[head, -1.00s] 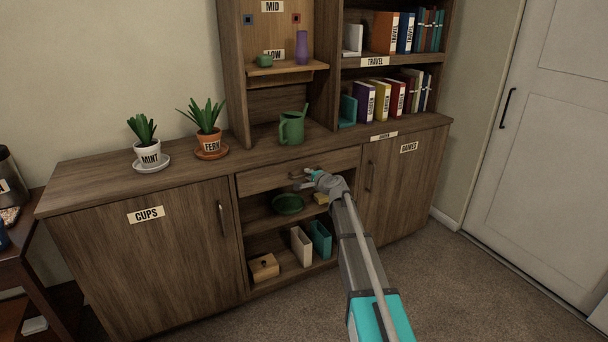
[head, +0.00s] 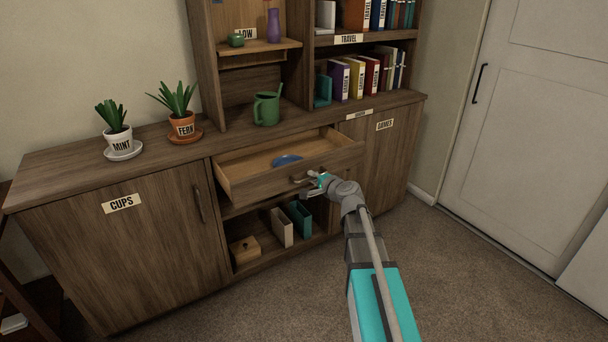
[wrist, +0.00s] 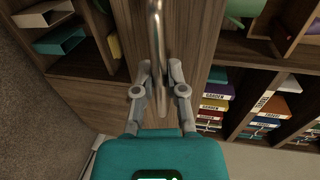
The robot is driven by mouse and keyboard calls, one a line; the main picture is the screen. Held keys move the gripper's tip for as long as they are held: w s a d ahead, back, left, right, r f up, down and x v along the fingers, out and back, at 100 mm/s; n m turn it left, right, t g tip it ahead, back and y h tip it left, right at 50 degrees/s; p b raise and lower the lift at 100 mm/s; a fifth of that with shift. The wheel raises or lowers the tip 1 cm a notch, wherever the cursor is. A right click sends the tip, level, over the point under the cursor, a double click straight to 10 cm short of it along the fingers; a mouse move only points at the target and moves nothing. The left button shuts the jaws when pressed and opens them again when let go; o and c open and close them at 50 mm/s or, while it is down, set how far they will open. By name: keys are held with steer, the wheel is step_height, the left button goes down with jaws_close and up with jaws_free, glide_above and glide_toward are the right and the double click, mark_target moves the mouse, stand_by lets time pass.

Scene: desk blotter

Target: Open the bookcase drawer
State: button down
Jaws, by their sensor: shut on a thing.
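The bookcase drawer (head: 285,173) stands pulled out below the counter in the head view. A blue round item (head: 287,160) lies inside it. My gripper (head: 309,183) is at the front of the drawer, at its handle (head: 298,180). In the wrist view my gripper (wrist: 160,82) has its two fingers closed in on the metal handle (wrist: 156,30), one on each side. The drawer front (wrist: 130,30) runs up behind the handle. The exact finger contact is small and partly hidden by the fingers.
A cups cabinet door (head: 120,250) is left of the drawer and a games door (head: 385,160) right. Below are open shelves with a wooden box (head: 245,250) and file holders (head: 281,227). A green watering can (head: 266,108) and potted plants (head: 183,123) stand on the counter. Carpet (head: 470,280) in front is clear.

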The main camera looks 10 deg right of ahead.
steer(key=shift+w+d, duration=0.1)
steer(key=shift+d, duration=0.25)
steer(key=c, duration=0.8)
jaws_free()
steer(key=shift+o, duration=0.6)
steer(key=shift+a, duration=0.1)
steer(key=shift+a, duration=0.1)
steer(key=shift+s, duration=0.2)
